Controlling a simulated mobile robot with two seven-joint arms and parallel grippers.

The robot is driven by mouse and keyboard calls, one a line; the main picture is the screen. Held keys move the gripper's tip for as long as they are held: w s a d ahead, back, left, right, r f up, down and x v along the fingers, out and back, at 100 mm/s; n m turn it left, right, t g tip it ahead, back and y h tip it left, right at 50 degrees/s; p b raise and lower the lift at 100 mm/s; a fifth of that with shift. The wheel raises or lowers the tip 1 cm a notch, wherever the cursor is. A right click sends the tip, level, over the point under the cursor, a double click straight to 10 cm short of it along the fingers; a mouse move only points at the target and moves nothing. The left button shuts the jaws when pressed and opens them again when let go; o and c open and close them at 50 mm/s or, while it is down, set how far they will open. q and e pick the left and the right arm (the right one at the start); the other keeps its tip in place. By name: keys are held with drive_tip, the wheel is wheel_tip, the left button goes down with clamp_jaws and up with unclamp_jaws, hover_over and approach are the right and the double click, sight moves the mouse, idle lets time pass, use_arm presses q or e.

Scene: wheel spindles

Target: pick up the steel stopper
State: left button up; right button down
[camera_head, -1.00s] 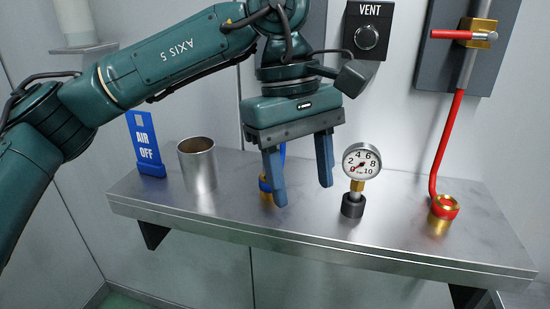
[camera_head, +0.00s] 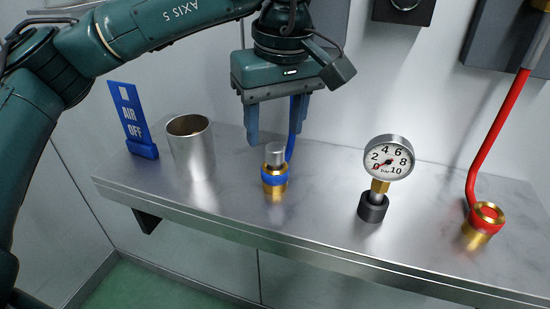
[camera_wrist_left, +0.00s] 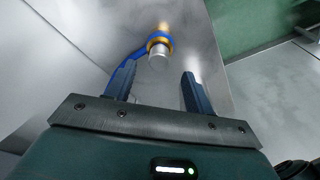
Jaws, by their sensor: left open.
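The steel stopper (camera_head: 274,153) is a short grey cylinder seated upright in the top of a brass fitting with a blue ring (camera_head: 274,181) on the shelf. It also shows in the left wrist view (camera_wrist_left: 158,61), beyond and between the fingertips. My left gripper (camera_head: 276,138) is open and empty, with its two blue-grey fingers pointing down. In the head view its fingertips appear just above the stopper, one to each side. In the wrist view (camera_wrist_left: 158,80) the stopper is apart from both fingers. My right gripper is not in view.
A blue hose (camera_head: 293,125) rises behind the brass fitting. On the steel shelf (camera_head: 325,205) stand a metal cup (camera_head: 191,150) and a blue AIR OFF sign (camera_head: 133,120) to the left, and a pressure gauge (camera_head: 388,158) and red-hosed brass fitting (camera_head: 482,223) to the right.

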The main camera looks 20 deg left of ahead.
sight(275, 147)
use_arm(q)
drive_tip(key=f, duration=0.5)
drive_tip(key=shift+w+a, duration=0.1)
drive_tip(key=shift+w, duration=0.15)
drive_tip(key=shift+c, duration=0.4)
drive_tip(key=c, duration=1)
wheel_tip(275, 147, up, 10)
drive_tip(key=shift+r, duration=0.1)
drive_tip(key=shift+p, duration=0.35)
